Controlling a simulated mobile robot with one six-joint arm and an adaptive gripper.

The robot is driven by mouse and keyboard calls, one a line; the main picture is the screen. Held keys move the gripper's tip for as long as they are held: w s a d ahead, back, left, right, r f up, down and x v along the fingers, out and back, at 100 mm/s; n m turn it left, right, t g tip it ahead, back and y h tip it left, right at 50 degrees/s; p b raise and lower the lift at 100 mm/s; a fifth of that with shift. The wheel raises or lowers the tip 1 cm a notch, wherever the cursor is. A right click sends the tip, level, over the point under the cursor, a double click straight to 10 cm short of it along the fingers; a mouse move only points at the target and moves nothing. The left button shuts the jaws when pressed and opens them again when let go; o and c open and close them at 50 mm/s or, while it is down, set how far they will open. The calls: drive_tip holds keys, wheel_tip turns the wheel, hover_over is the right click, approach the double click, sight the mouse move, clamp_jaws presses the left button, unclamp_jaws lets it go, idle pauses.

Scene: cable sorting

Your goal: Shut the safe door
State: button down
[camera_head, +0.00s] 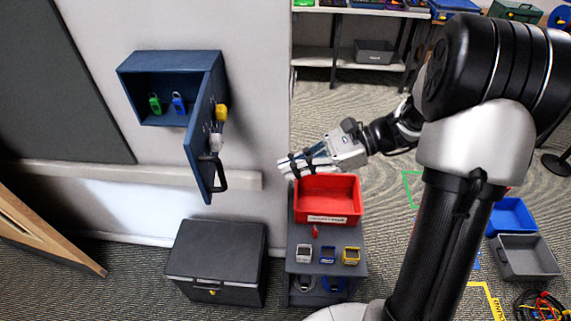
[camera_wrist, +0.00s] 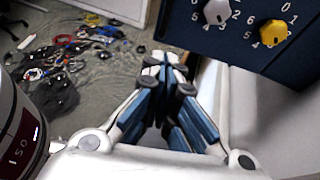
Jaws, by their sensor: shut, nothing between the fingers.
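A blue wall safe (camera_head: 152,63) hangs on the wall at the upper left in the head view. Its door (camera_head: 201,142) stands wide open, swung out toward me, with a black handle (camera_head: 216,174) and a yellow dial (camera_head: 221,112) and a grey dial on its outer face. Inside sit a green padlock (camera_head: 155,103) and a blue padlock (camera_head: 179,104). My gripper (camera_head: 284,165) is shut and empty, to the right of the door and apart from it. In the wrist view the door's dial face (camera_wrist: 236,40) shows at the upper right, beyond the shut fingers (camera_wrist: 165,62).
A black box (camera_head: 216,262) stands on the floor below the safe. A shelf (camera_head: 350,62) is at the back. Several cables (camera_wrist: 85,45) lie on the floor.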

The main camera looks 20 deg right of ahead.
drive_tip(key=b+x, duration=0.3)
drive_tip(key=x, duration=0.8)
drive_tip(key=shift+a, duration=0.25)
drive_tip(key=shift+f, duration=0.1)
